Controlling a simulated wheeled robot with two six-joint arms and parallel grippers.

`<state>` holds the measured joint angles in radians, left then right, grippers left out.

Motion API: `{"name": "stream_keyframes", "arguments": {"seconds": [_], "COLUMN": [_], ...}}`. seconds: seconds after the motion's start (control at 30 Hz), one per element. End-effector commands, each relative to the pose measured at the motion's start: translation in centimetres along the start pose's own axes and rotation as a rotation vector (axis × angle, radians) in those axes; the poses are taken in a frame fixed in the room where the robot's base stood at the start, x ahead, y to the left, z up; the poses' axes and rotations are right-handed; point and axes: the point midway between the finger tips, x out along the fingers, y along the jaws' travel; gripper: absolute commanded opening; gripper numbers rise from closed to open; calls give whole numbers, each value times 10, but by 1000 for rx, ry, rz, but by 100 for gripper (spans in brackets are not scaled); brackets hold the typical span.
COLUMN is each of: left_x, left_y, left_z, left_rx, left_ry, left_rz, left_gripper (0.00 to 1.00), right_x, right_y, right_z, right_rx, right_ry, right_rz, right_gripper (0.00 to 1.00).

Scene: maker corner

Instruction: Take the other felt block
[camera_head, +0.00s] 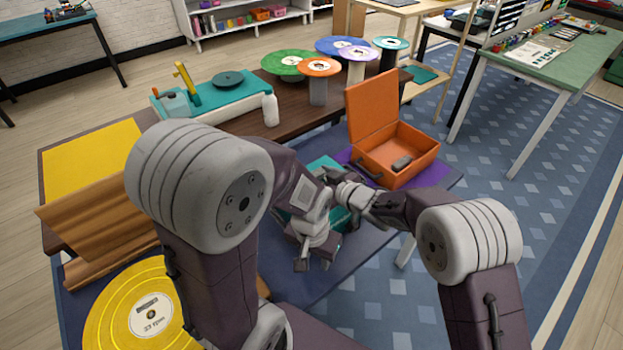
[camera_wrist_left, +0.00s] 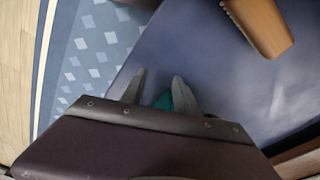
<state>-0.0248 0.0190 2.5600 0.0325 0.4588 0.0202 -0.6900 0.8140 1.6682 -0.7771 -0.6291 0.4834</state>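A small dark grey block (camera_head: 401,163), likely a felt block, lies inside the open orange case (camera_head: 418,152). A tan-brown rounded block (camera_wrist_left: 262,24) rests on the dark blue table top at the upper right of the left wrist view; I cannot tell if it is a felt block. My left gripper (camera_head: 303,262) points down over the table's front part. In the left wrist view its fingers (camera_wrist_left: 158,86) are apart, with a bit of teal showing between them. My right gripper (camera_head: 338,182) reaches in close beside my left wrist; its fingertips are unclear.
A teal item (camera_head: 325,165) lies partly hidden behind my arms. A yellow record (camera_head: 110,312) and brown wooden piece (camera_head: 110,225) are at the left. Coloured discs on stands (camera_head: 318,68), a white bottle (camera_head: 270,109) and a teal device (camera_head: 215,95) stand behind. The table's right edge meets blue carpet.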

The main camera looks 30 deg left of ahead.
Motion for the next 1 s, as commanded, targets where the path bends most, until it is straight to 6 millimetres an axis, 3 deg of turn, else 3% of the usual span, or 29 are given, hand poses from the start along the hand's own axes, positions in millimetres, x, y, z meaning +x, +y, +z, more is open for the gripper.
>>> {"name": "stream_keyframes", "arguments": {"seconds": [0.03,0.1,0.37,0.7,0.83,1.0], "left_x": [0,0,-3,-36,-41,-41], "left_y": [0,0,0,1,1,1], "left_z": [0,0,0,-4,-4,-4], "left_rx": [0,0,0,0,0,0], "left_ry": [0,0,0,0,0,0], "left_rz": [0,0,0,0,0,0], "left_gripper": [36,36,36,36,36,36], "right_x": [0,0,-2,-33,-38,-39], "right_y": [0,0,0,0,0,0], "right_z": [0,0,-6,-78,-91,-93], "right_rx": [0,0,-1,-2,-1,1], "right_ry": [-1,-1,0,1,0,-1], "right_rz": [0,0,0,1,0,0], "right_gripper": [58,41,41,41,41,41]}}
